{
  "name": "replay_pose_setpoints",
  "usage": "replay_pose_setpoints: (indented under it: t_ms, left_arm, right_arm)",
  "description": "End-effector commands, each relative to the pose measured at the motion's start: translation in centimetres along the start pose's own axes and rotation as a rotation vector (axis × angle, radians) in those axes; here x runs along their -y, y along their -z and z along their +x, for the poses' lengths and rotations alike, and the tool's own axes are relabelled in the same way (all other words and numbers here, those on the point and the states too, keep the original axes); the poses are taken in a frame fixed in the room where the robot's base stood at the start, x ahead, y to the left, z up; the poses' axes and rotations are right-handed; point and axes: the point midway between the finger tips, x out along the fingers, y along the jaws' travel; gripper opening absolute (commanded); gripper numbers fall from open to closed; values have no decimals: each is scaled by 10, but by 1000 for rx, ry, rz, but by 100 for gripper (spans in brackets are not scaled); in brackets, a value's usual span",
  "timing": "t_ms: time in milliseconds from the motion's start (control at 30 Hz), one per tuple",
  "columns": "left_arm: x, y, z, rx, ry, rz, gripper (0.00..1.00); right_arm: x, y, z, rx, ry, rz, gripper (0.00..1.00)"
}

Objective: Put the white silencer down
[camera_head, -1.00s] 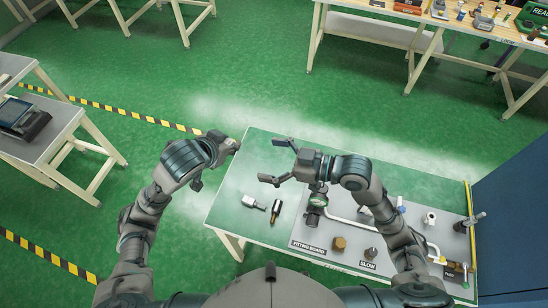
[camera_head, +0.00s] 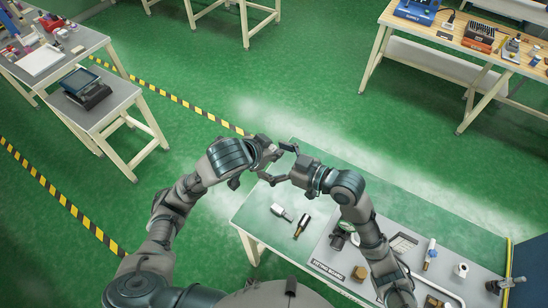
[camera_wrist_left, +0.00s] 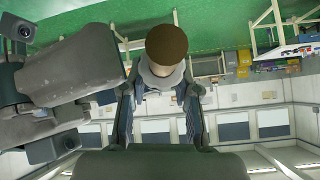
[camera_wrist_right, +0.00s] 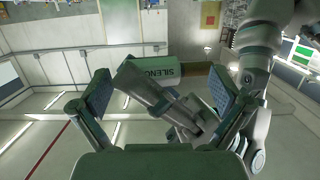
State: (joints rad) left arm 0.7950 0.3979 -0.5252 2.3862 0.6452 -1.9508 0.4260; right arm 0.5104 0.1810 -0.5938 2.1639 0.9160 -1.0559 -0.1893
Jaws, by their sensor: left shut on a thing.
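My left gripper (camera_head: 264,155) is raised beyond the table's left far corner, shut on a small cylindrical piece (camera_wrist_left: 166,50).
The fitting board (camera_head: 326,270) with pipe and fittings fills the table's right side. A side table with a dark device (camera_head: 86,88) stands left. Green tabletop left of the loose pieces is clear.

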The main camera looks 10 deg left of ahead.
Motion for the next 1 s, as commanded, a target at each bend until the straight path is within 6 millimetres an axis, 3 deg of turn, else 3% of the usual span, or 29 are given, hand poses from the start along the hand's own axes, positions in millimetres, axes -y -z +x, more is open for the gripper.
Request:
replay_pose_setpoints:
  t_ms: [33,233,367,833,867,900,933,1000]
  left_arm:
    - [0,0,0,0,0,0,0]
    - [1,0,0,-2,-1,-1,0]
    - [0,1,0,-5,-3,-1,0]
    - [-1,2,0,-6,-4,-2,0]
    - [0,2,0,-6,-4,-2,0]
    - [0,1,0,-5,-4,-2,0]
    - [0,1,0,-5,-4,-2,0]
    - [0,1,0,-4,-2,-3,0]
  right_arm:
    - [0,0,0,0,0,0,88]
    - [2,0,1,0,4,1,39]
    - [4,0,2,0,11,1,36]
    - [7,2,2,-5,15,1,45]
    - [7,2,2,-5,15,1,87]
    - [7,2,2,-5,15,1,97]
    - [6,2,2,-5,14,1,100]
    - [5,2,2,-5,12,1,100]
